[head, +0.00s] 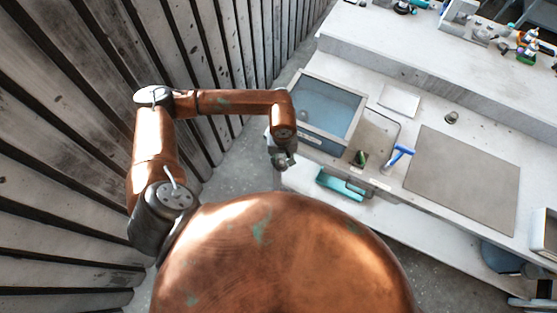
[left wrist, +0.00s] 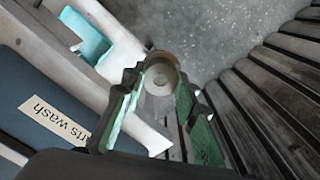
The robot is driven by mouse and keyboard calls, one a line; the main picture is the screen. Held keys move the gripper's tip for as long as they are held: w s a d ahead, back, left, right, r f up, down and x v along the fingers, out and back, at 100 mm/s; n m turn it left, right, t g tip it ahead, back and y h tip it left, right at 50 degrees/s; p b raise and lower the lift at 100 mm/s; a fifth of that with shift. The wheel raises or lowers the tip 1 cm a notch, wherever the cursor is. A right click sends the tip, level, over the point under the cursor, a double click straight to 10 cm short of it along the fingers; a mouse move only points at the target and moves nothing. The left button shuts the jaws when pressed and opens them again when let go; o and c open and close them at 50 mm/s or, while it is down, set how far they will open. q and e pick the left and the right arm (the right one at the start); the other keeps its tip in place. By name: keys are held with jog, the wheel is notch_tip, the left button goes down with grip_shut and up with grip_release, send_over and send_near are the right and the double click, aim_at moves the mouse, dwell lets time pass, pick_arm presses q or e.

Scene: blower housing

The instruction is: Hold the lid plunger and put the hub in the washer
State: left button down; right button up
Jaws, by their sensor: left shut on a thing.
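The washer (head: 326,106) is a box with a blue-grey top at the back left of the bench. In the left wrist view its dark blue side (left wrist: 38,95) bears a label reading in part "wash". My left gripper (head: 284,161) is at the washer's front left corner. In the left wrist view its green-padded fingers (left wrist: 165,115) are around a round pale-brown knob (left wrist: 161,76) with a small centre, which looks like the lid plunger; its far side is hidden. I cannot make out the hub for certain. My right gripper is not in view.
A small dark green thing (head: 361,158) and a blue T-shaped tool (head: 398,155) lie right of the washer. A teal bin (head: 340,186) is below the front edge. A grey mat (head: 465,180) is bare. A slatted wall (head: 60,120) stands close on the left.

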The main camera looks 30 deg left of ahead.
pick_arm(q)
jog(key=w+d+r+n+p, duration=0.2)
jog(key=r+n+p, duration=0.3)
jog(key=n, duration=0.5)
jog(key=w+d+r+n+p, duration=0.1)
jog(key=w+r+n+p, duration=0.3)
jog(key=r+n, duration=0.5)
jog(key=shift+d+r+n+p, duration=0.15)
jog(key=shift+d+n+p, duration=0.3)
jog(key=shift+n, duration=0.45)
